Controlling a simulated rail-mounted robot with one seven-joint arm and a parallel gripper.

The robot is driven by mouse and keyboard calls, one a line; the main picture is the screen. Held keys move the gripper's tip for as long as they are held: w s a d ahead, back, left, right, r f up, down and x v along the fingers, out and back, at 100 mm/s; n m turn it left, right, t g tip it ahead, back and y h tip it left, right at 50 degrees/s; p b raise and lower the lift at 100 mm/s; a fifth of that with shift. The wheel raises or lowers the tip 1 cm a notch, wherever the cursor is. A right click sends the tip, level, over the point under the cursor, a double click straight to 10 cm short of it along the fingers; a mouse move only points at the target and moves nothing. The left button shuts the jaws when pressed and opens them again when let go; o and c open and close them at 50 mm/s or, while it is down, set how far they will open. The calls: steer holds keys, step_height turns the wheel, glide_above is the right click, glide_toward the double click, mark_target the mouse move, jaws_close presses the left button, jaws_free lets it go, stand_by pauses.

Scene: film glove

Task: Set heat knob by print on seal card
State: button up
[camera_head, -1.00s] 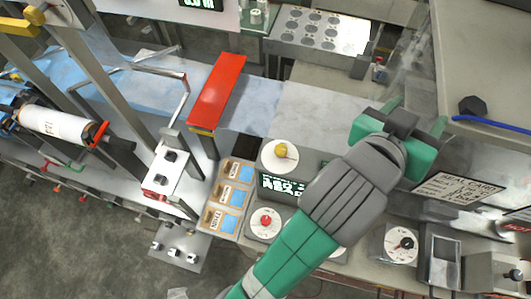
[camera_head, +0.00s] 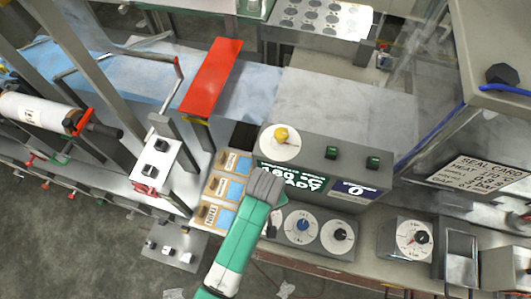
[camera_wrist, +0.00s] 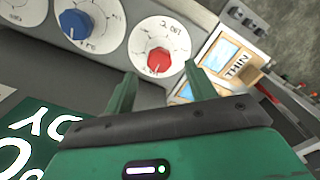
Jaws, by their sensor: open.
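The control box (camera_head: 318,155) carries a yellow knob (camera_head: 282,134) on a white dial on top. On the front are a blue knob (camera_head: 303,226) and a black knob (camera_head: 340,235). A red knob (camera_wrist: 158,60) on a white dial shows in the wrist view, beside the blue knob (camera_wrist: 75,22); my arm covers it in the head view. My gripper (camera_wrist: 160,72) is open, its fingertips on either side of the red knob's dial in that view; contact cannot be told. The seal card (camera_head: 483,177) stands at right; its heading and a heat line show, but its figures are blurred.
Labelled film samples (camera_head: 222,190) lie left of the box. A red bar (camera_head: 212,75) stands behind them.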

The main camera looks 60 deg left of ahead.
steer(key=shift+f, duration=1.95)
steer(key=c, duration=1)
steer(key=shift+o, duration=0.2)
steer(key=shift+r, duration=0.15)
